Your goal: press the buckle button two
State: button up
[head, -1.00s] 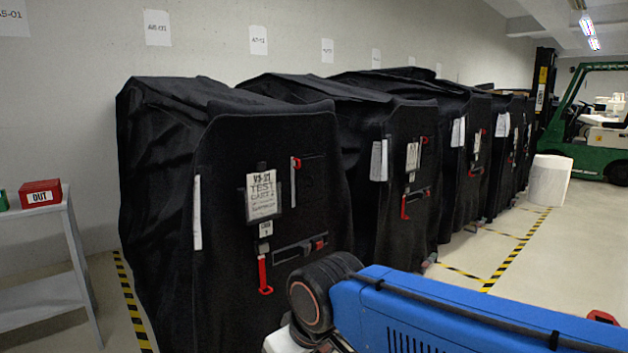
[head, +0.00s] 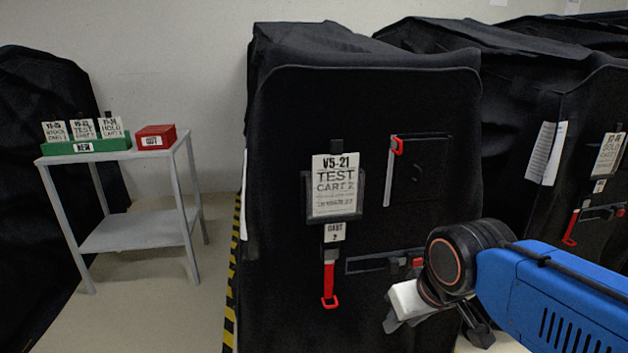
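The covered cart 2 (head: 290,120) stands in front of me in the head view, under a black cloth. Its sign reads V5-21 TEST CART 2 (head: 335,187), with a small tag (head: 334,232) below. A dark buckle strap (head: 370,264) runs across the cover at lower middle. A red button (head: 417,262) shows at its right end, close to my arm's black joint. A red pull loop (head: 329,285) hangs left of the strap. My gripper (head: 393,322) is below and slightly left of the button in the picture. Its fingers are small and partly hidden, and nothing shows held.
A grey side table (head: 125,153) at left holds a green NEW rack (head: 87,147) with several sign cards and a red OUT box (head: 156,135). Another covered cart (head: 520,100) stands close at right. Floor tape (head: 232,290) marks the left edge.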

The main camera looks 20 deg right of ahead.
aim_at(416, 262)
jog(key=i+l, duration=0.1)
jog(key=l, duration=0.3)
jog(key=i+l, duration=0.1)
jog(key=l, duration=0.35)
jog(key=i+l, duration=0.1)
jog(key=l, duration=0.3)
jog(key=i+l, duration=0.1)
jog(key=l, duration=0.7)
jog(key=i+l+z, duration=0.1)
jog(key=l, duration=0.35)
jog(key=i+l+z, duration=0.15)
jog(key=l, duration=0.25)
jog(key=i+l+z, duration=0.1)
jog(key=l, duration=0.3)
jog(key=i+l+z, duration=0.15)
jog(key=l, duration=0.25)
jog(key=i+l+z, duration=0.1)
jog(key=l, duration=0.25)
jog(key=u, duration=2.25)
jog(key=l, duration=0.1)
